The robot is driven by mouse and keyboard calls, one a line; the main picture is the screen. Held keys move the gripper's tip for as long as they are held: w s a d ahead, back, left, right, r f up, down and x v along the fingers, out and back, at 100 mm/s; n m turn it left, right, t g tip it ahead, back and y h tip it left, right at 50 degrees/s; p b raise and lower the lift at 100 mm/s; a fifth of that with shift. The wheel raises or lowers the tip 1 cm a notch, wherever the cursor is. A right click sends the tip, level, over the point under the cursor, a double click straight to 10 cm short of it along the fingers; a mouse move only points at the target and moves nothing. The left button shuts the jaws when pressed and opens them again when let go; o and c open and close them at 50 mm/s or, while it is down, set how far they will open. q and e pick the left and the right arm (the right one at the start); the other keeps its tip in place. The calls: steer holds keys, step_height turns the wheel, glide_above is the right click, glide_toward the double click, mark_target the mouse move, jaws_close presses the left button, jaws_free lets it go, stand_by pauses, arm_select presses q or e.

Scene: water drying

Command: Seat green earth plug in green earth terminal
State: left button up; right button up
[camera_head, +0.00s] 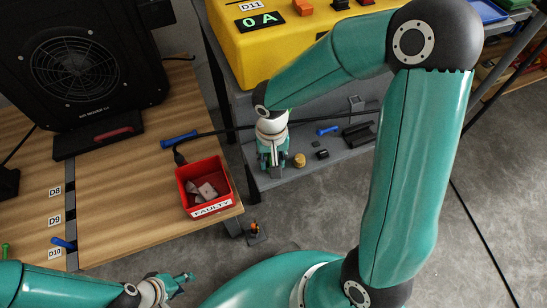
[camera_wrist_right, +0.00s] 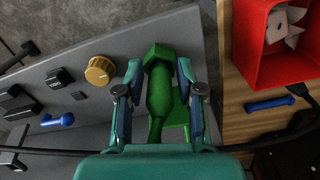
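In the right wrist view, a green plug-shaped piece (camera_wrist_right: 158,95) lies between the fingers of my right gripper (camera_wrist_right: 160,75). It has a six-sided green end (camera_wrist_right: 156,54) at the top and a narrow tail towards my palm. A flat green piece (camera_wrist_right: 178,112) shows beside and behind it. I cannot tell which part is plug and which is terminal, or whether the fingers touch it. In the head view, my right gripper (camera_head: 272,160) is low over the grey shelf, and the green piece is hidden. My left gripper (camera_head: 178,284) is at the bottom left, clear of the shelf.
A brass knob (camera_wrist_right: 100,70), black parts and a blue piece (camera_wrist_right: 57,120) are on the grey shelf (camera_head: 340,165). A red FAULTY bin (camera_head: 181,187) stands on the wooden table (camera_head: 120,190). A yellow unit (camera_head: 270,70) is above; a dark cable passes near my right gripper.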

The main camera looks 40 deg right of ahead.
steer(key=shift+o, duration=0.2)
steer(key=shift+r, duration=0.25)
step_height(320, 180, up, 11)
steer(key=p, duration=0.3)
steer(key=shift+p, duration=0.3)
steer(key=shift+r, duration=0.4)
